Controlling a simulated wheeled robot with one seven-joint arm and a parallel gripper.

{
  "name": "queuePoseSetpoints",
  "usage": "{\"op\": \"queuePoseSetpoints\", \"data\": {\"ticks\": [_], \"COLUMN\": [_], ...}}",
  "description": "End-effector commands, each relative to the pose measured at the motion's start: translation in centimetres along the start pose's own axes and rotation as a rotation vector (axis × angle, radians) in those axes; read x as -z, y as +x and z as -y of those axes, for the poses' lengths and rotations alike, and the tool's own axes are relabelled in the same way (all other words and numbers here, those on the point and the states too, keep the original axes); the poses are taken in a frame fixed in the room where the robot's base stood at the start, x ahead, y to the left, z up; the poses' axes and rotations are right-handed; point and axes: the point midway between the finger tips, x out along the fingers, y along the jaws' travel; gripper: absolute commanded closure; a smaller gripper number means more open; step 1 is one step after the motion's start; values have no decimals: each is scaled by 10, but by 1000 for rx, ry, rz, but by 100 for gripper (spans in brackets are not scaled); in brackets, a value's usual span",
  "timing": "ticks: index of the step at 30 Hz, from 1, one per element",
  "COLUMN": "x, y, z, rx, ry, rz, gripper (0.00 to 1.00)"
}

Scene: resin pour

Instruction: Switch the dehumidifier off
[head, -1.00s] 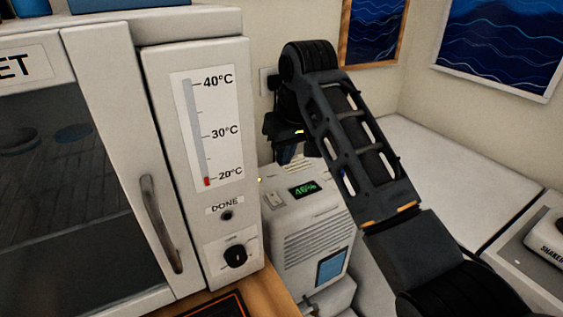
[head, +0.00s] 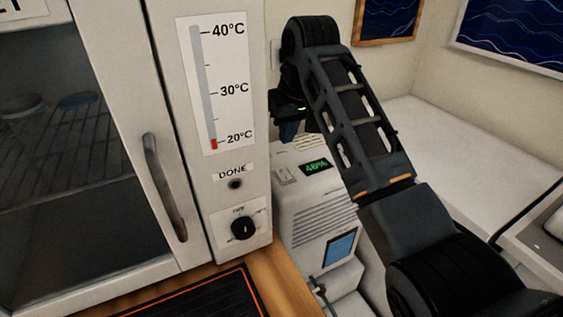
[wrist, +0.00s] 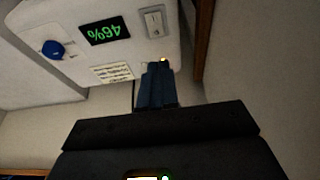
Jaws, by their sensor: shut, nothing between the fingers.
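The dehumidifier (head: 312,225) is a white box with a louvred front, standing beside the oven-like cabinet. Its green display (head: 316,167) reads 46% and is lit. In the wrist view the display (wrist: 104,31) appears upside down, with a pale rocker switch (wrist: 153,21) to its right. A small amber light (wrist: 163,60) glows close to my fingertips. My gripper (head: 289,138) is shut and empty, above the back of the dehumidifier's top. In the wrist view my gripper (wrist: 158,68) points toward the switch and appears apart from it. I cannot tell which way the rocker is set.
The white cabinet (head: 222,190) with a thermometer strip, door handle and black dial (head: 244,228) stands close on the left. A blue knob (wrist: 52,49) and a paper label (wrist: 112,73) are on the dehumidifier. A white surface (head: 450,150) lies right.

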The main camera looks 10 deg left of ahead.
Motion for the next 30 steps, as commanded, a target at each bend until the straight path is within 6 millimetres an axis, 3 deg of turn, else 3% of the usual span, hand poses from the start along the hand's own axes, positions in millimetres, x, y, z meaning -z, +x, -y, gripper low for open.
{"op": "queuePoseSetpoints", "data": {"ticks": [9, 15, 21, 30], "x": [-1, -6, -9, -9], "y": [63, 92, 106, 107], "z": [0, 0, 0, 0], "rx": [0, 0, 0, 0], "ry": [-1, 0, -1, -1], "rz": [4, 2, 1, 0], "gripper": [100, 100, 100, 100]}}
